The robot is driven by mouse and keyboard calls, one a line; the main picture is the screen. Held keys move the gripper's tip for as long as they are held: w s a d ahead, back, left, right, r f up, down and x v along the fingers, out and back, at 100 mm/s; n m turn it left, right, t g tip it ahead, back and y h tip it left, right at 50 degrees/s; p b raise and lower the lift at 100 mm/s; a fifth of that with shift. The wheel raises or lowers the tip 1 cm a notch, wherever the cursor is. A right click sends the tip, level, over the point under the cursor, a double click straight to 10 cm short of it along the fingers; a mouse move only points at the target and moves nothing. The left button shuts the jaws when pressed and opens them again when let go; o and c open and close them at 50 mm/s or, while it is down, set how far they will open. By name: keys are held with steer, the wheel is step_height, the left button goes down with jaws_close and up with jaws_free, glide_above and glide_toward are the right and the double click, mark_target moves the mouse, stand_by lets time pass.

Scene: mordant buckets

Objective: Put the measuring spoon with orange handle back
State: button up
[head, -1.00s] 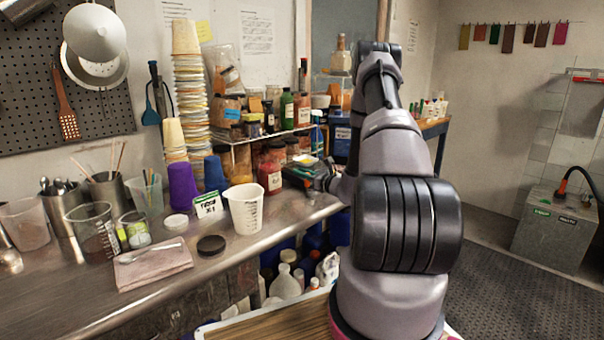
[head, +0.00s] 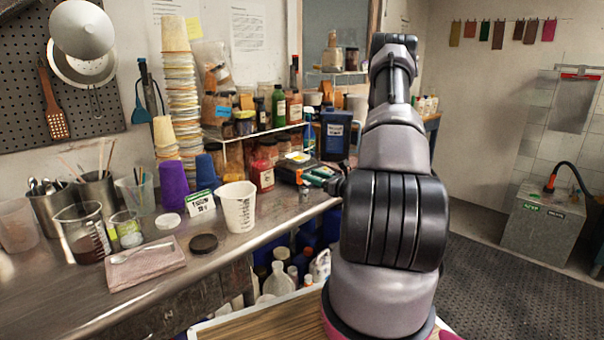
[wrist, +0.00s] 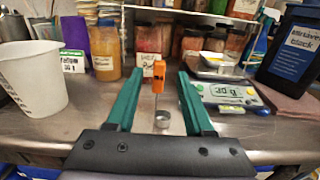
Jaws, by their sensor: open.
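The measuring spoon shows in the wrist view, with an orange handle (wrist: 158,77) towards the far side and a small metal cup (wrist: 162,120) nearer me. A thin stem runs between them. It is in line with the gap between the two teal fingers of my gripper (wrist: 158,85), which is open. I cannot tell whether the fingers touch it or whether it stands or lies. In the head view my gripper (head: 318,177) is low over the right end of the steel counter, mostly hidden by my arm. A small metal cup (head: 305,194) shows just below it.
A white beaker (wrist: 30,80) stands left of my gripper. A digital scale (wrist: 232,95) lies close on the right, with a dark bottle (wrist: 292,50) behind. Jars (wrist: 148,38) line the back under a shelf. The counter's front edge (head: 270,232) is near.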

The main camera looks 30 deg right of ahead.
steer(key=s+a+r+n+g+y, duration=0.3)
steer(key=s+a+r+n+g, duration=0.3)
steer(key=a+r+n, duration=0.35)
steer(key=s+a+r+n+g+y, duration=0.4)
steer(key=s+a+r+n+g, duration=0.25)
steer(key=a+r, duration=0.45)
steer(key=s+a+r+n+g+h, duration=0.1)
steer(key=s+a+r+n+h, duration=0.15)
steer(key=s, duration=0.25)
steer(key=s+a+r+n+g+h, duration=0.1)
steer(key=s+a+n+h, duration=0.15)
steer(key=s+n, duration=0.2)
steer(key=s+d+r+n+t+h, duration=0.4)
steer(key=s+r+h, duration=0.2)
steer(key=s+r, duration=0.1)
steer(key=shift+s+d+r+n+t, duration=0.25)
steer(key=shift+d+n+t, duration=0.1)
steer(key=shift+d+n, duration=0.05)
